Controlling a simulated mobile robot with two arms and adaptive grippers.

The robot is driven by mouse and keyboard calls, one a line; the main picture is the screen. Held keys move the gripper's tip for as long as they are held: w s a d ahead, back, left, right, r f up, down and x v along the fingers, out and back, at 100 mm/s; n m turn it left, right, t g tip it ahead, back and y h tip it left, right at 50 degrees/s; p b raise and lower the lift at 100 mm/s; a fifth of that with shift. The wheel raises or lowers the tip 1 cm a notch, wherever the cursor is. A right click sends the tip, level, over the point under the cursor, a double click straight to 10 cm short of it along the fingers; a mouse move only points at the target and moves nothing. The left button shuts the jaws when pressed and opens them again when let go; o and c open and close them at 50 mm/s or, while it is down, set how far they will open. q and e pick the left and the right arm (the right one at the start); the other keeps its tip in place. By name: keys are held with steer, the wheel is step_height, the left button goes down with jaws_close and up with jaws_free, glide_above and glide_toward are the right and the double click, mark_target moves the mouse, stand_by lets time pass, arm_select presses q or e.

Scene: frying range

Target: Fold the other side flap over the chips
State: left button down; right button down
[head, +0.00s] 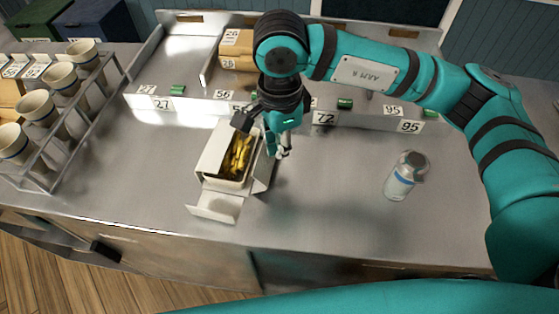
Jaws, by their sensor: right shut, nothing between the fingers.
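A white box (226,183) of yellow chips (241,154) sits on the steel counter. Its left flap (216,149) covers the left part of the chips, and the right part of them shows. The front flap (215,207) lies folded outward toward the counter's front edge. The right flap (264,174) stands out from the box's right side. My right gripper (283,154) is shut and empty, pointing down at the box's right side near that flap; I cannot tell whether it touches it. The gripper and wrist hide the back of the box. My left gripper is not in view.
A bottle with a blue-and-white label (398,180) stands to the right. A metal rack of cups (62,77) stands at the left. Numbered bins with a low front ledge (205,107) line the back. The counter between box and bottle is clear.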

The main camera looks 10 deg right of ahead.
steer(key=shift+w+a+r, duration=0.25)
steer(key=shift+a+r, duration=0.15)
steer(key=shift+a, duration=0.25)
steer(key=shift+a, duration=0.1)
steer(key=shift+w+a+r+b, duration=0.15)
steer(key=shift+w+a, duration=0.1)
steer(key=shift+a, duration=0.35)
steer(key=shift+w+a+r+b, duration=0.15)
steer(key=shift+w+a, duration=0.1)
steer(key=shift+a, duration=0.35)
steer(key=shift+a+f, duration=0.1)
steer(key=shift+w+a+f+b, duration=0.2)
steer(key=shift+w+a+b, duration=0.1)
steer(key=shift+a+b, duration=0.35)
steer(key=shift+r, duration=0.15)
